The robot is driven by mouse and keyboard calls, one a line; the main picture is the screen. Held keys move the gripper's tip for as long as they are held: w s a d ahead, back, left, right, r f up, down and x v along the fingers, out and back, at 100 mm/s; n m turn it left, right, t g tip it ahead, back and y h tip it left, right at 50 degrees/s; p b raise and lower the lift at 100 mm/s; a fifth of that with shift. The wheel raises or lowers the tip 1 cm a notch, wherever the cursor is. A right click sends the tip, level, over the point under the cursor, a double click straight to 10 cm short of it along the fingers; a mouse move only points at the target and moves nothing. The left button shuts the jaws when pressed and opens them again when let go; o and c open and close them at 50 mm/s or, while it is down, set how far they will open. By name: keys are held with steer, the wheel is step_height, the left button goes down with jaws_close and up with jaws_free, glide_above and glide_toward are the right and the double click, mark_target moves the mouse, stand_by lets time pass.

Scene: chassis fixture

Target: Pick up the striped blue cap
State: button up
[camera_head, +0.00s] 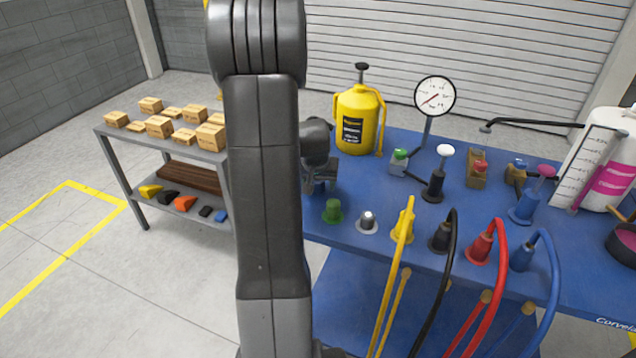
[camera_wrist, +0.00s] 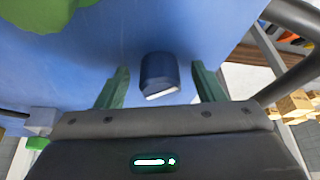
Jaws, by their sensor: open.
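A dark blue cap (camera_wrist: 158,70) with a white band or face at its near edge shows in the wrist view, on the blue table. My gripper (camera_wrist: 160,66) is open, with one green finger on each side of the cap and a gap on both sides. The fingers are not closed on it. In the head view my gripper (camera_head: 319,172) is over the table's left end, partly hidden by my arm. A bit of blue shows just below it, but the cap is hard to make out there.
A green cap (camera_head: 332,211) and a grey-white cap (camera_head: 367,221) stand close by on the blue table (camera_head: 470,215). Plugs with hoses, a yellow pump bottle (camera_head: 357,122) and a gauge (camera_head: 435,95) stand to the right. A shelf (camera_head: 165,150) with cardboard boxes is at left.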

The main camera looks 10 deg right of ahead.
steer(key=shift+c, duration=0.4)
jaws_close()
step_height(320, 180, up, 10)
stand_by(0.4)
steer(key=shift+s, duration=0.1)
